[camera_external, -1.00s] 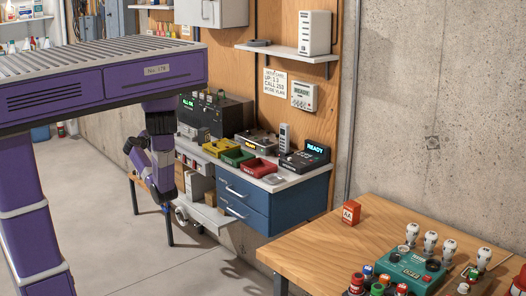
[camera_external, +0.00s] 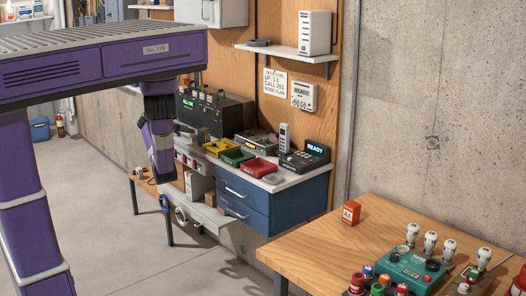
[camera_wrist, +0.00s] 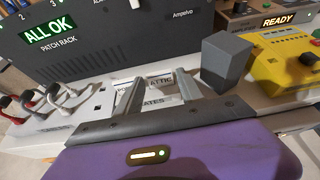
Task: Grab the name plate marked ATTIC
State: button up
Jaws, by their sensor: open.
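A pale plate reading ATTIC (camera_wrist: 158,82) shows in the wrist view, in the middle, seen between the two grey fingers of my gripper (camera_wrist: 158,79). Below it is a pale surface with lettering ending in "ATES" (camera_wrist: 156,103), partly hidden by my gripper. The fingers are apart with a gap between them, and nothing is clamped. Whether the fingertips touch the plate cannot be told. In the external view my purple hand hangs at the left end of the bench, and the plate cannot be made out there.
In the wrist view, the dark patch rack (camera_wrist: 95,45) stands behind. A grey block (camera_wrist: 226,62) and a yellow unit (camera_wrist: 285,65) are to the right, cables (camera_wrist: 50,98) to the left. The bench (camera_external: 300,177) also holds coloured trays (camera_external: 258,168).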

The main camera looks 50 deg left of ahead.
jog(key=x, duration=0.4)
jog(key=shift+w, duration=0.2)
jog(key=shift+c, duration=0.3)
jog(key=c, duration=0.9)
jog(key=shift+r, duration=0.1)
